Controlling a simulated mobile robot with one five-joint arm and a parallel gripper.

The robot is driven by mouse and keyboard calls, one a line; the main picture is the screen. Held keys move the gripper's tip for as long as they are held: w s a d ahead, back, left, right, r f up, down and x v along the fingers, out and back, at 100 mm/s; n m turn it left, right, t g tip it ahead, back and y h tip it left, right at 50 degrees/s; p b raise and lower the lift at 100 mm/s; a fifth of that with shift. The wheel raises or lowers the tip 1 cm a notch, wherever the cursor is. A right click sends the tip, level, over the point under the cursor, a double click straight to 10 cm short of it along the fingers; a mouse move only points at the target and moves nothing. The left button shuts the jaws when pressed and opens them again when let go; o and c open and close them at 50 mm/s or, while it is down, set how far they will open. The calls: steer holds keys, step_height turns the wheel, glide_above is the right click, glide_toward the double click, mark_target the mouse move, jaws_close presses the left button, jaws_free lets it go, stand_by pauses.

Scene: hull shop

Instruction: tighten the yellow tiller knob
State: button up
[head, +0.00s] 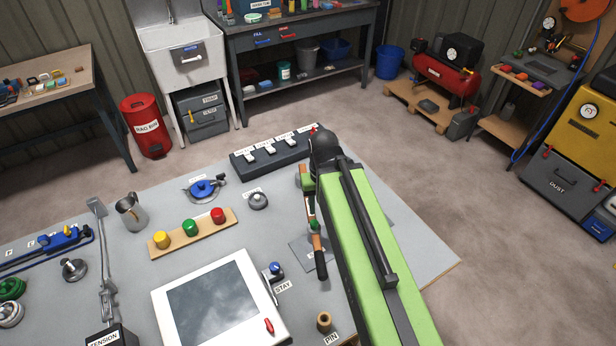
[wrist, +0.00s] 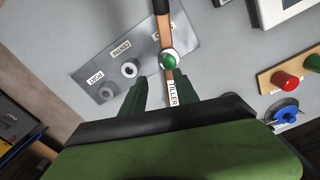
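The tiller is a wooden lever (wrist: 165,32) labelled TILLER, with a dark grip, lying over a grey plate (wrist: 190,50) marked PORT and CENTRE. The knob on the lever looks green (wrist: 170,61), not yellow, with a pale ring around it. In the head view the tiller's dark grip (head: 320,262) shows left of my arm, which hides part of the plate. My gripper (wrist: 158,82) is open and empty, its two dark green fingers pointing toward the lever just short of the green knob. A yellow knob (head: 162,240) stands on a wooden board, left of the tiller.
The board (head: 196,237) also carries a green knob (head: 190,228) and a red knob (head: 218,215). A white-framed panel (head: 268,300) stands in front, a black switch box (head: 272,154) behind. A blue valve (head: 203,189) and a metal jug (head: 131,212) are further left.

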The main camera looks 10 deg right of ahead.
steer(key=shift+o, duration=0.8)
steer(key=shift+a+r, duration=0.1)
steer(key=shift+o, duration=0.7)
steer(key=w+r+n+p, duration=0.6)
steer(key=w+n+p, duration=0.1)
steer(key=n, duration=0.3)
steer(key=shift+w+a+r, duration=0.4)
steer(key=shift+w+a, duration=0.05)
steer(key=w+r+n+p, duration=0.4)
steer(key=w+n, duration=0.3)
steer(key=n, duration=0.4)
steer(key=f+b, duration=1.7)
steer(key=shift+s+f, duration=0.2)
steer(key=shift+r, duration=0.1)
steer(key=shift+n, duration=0.3)
jaws_close()
